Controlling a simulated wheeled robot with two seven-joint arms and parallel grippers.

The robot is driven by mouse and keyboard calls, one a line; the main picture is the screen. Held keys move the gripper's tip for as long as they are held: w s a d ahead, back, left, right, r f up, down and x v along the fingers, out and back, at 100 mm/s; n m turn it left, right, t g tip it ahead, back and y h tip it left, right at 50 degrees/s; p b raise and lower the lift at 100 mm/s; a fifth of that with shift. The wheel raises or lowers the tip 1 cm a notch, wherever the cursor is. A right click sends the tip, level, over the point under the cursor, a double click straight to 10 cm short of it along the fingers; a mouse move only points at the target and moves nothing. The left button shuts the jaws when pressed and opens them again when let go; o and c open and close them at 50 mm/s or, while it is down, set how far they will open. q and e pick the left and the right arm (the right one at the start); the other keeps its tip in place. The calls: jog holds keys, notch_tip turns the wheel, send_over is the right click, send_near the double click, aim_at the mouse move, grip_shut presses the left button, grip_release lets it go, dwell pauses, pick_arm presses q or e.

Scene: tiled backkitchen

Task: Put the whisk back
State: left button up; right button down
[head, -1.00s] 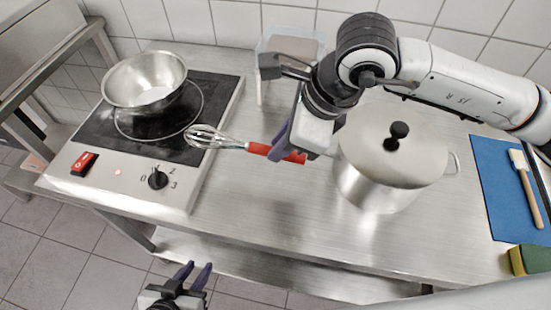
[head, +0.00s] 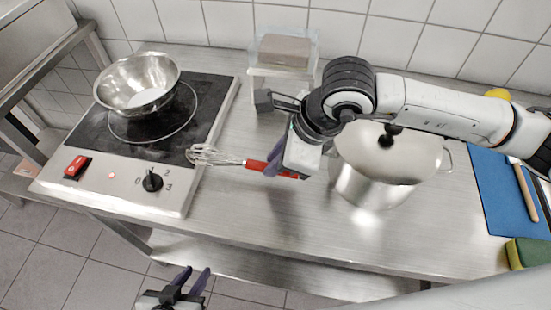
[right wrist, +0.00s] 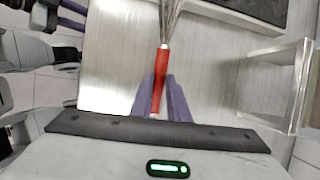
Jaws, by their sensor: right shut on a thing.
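The whisk has a red handle (head: 256,165) and a metal wire head (head: 207,154). My right gripper (head: 276,163) is shut on the red handle. The wire head points left toward the hob, over the counter beside the hob's edge. In the right wrist view the purple fingers (right wrist: 161,98) flank the red handle (right wrist: 159,75), and the wires run out of the top of the picture. I cannot tell how high the whisk is above the counter. My left gripper (head: 190,281) is empty and open, low in front of the counter, with its two purple fingers apart.
A steel bowl (head: 160,70) stands on the black hob (head: 99,133). A lidded pot (head: 369,186) stands right of my right gripper. A blue board (head: 488,190) with a brush and a sponge (head: 526,253) lies at the right.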

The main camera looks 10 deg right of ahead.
jog(key=c, duration=1.7)
grip_release()
jog(key=shift+r+p, duration=0.25)
jog(key=shift+p, duration=0.2)
jog(key=v, duration=1.2)
jog(key=shift+s+b, duration=0.1)
jog(key=shift+b, duration=0.25)
